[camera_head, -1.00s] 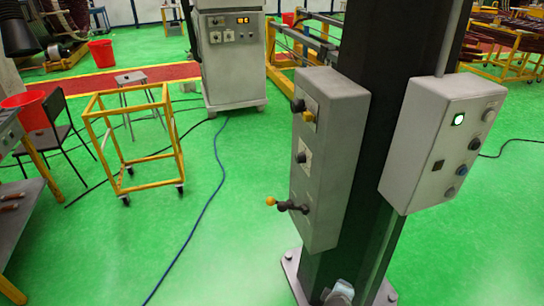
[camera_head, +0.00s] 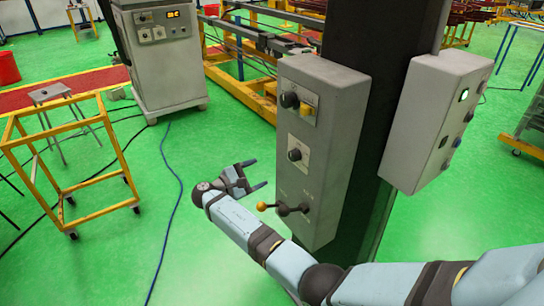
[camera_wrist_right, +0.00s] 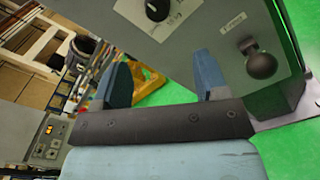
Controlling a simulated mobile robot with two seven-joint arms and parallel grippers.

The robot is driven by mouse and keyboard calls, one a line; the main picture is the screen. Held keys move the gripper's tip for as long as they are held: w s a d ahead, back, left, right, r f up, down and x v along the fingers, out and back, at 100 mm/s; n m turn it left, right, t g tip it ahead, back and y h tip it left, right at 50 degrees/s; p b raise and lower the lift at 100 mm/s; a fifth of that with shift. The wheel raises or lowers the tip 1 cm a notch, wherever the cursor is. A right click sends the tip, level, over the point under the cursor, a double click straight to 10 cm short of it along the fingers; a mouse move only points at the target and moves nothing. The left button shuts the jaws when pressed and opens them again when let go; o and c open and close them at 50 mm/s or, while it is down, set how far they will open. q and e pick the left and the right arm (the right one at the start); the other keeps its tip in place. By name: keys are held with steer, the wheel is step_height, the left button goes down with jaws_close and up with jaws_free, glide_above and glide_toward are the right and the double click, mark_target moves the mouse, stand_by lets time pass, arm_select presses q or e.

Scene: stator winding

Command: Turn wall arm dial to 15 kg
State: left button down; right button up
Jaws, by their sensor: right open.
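A grey control box (camera_head: 335,130) is mounted on the dark column. Its front face carries a black upper knob (camera_head: 290,100), a black middle dial (camera_head: 295,155) on a pale plate and a lower lever (camera_head: 283,208) with an orange ball end. I cannot tell which dial is the wall arm's or read its setting. My right gripper (camera_head: 258,174) is open and empty, left of the box near the height of its lower half, apart from the dials. In the right wrist view, a black dial (camera_wrist_right: 158,8) with a small printed label lies beyond the open fingers (camera_wrist_right: 162,68). My left gripper is out of view.
A second grey box (camera_head: 440,120) with a lit green button is on the column's right. A yellow frame cart (camera_head: 125,165) and a grey cabinet (camera_head: 165,75) stand to the left. A blue cable (camera_head: 176,200) crosses the open green floor.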

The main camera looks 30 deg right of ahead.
mark_target(291, 157)
steer(key=d+p, duration=0.1)
steer(key=d, duration=0.7)
steer(key=w+d+p, duration=0.1)
steer(key=d, duration=0.4)
steer(key=shift+r+p, duration=0.3)
steer(key=shift+p, duration=0.05)
steer(key=shift+w+d, duration=0.1)
steer(key=shift+d, duration=0.3)
steer(key=shift+f, duration=0.1)
steer(key=c, duration=0.9)
